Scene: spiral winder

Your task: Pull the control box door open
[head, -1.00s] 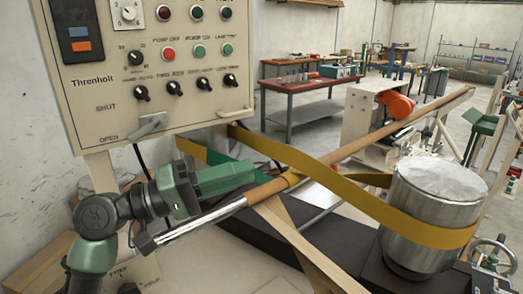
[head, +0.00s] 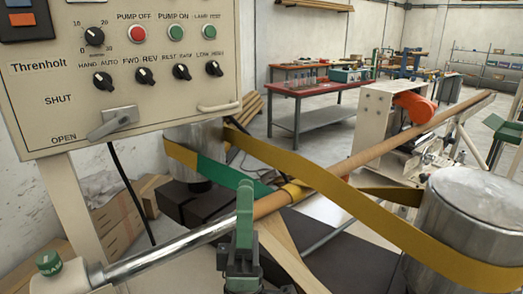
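The cream control box door (head: 140,60) fills the upper left of the head view, with switches and buttons on its face. A grey latch lever (head: 113,122) near its lower edge slants down to the left, its end close to the OPEN label. A pale bar handle (head: 219,106) sits at the door's lower right corner. The door looks flat against the box; I cannot see a gap. My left gripper (head: 245,208) is below and right of the handle, apart from it, its green finger pointing up. I cannot tell its opening. My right gripper is not in view.
Yellow belt (head: 350,205) runs to a metal drum (head: 475,215) at right. A green button (head: 48,262) is at lower left. A red-topped bench (head: 315,88) stands behind.

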